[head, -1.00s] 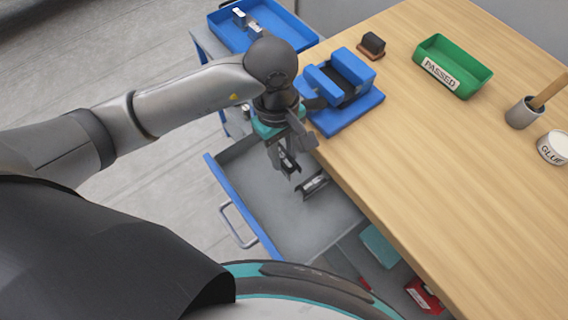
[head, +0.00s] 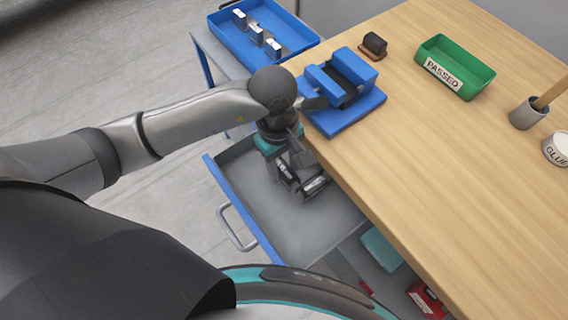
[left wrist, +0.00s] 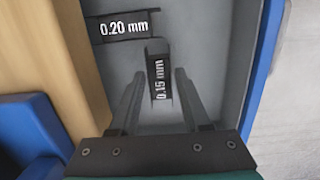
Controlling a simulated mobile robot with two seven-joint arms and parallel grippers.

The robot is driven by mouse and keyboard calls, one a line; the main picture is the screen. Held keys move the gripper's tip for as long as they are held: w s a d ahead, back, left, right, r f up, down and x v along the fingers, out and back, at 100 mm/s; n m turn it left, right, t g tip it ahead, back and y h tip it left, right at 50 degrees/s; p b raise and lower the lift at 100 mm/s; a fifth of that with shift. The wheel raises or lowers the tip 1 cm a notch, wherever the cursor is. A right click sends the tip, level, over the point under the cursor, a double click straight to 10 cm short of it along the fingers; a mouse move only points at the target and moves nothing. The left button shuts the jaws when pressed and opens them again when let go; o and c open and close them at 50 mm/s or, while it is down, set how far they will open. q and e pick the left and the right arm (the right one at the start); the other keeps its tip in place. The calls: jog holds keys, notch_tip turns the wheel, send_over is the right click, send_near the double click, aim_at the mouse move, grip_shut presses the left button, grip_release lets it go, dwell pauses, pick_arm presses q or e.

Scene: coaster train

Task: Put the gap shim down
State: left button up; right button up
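The gap shim marked 0.15 mm (left wrist: 159,80) is a small dark bar with a white label, between my left gripper's fingers in the left wrist view. Narrow gaps show on both sides of it. My left gripper (left wrist: 159,78) is open around it, low inside the open grey drawer (head: 297,227). A second shim marked 0.20 mm (left wrist: 124,28) lies on the drawer floor close by; it also shows in the head view (head: 316,185). In the head view my left gripper (head: 300,190) partly hides the 0.15 mm shim. My right gripper is out of view.
The wooden bench (head: 440,170) edges the drawer on the right. A blue tray (head: 290,32) stands behind. The drawer's front is clear.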

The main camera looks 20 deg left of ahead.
aim_at(280, 164)
pick_arm(q)
jog(key=shift+o, duration=0.9)
jog(key=shift+r, duration=0.15)
jog(key=shift+r+p, duration=0.3)
jog(key=shift+r, duration=0.05)
notch_tip(280, 164, up, 11)
jog(key=a+p, duration=0.1)
jog(key=shift+w+r, duration=0.15)
jog(key=shift+w, duration=0.3)
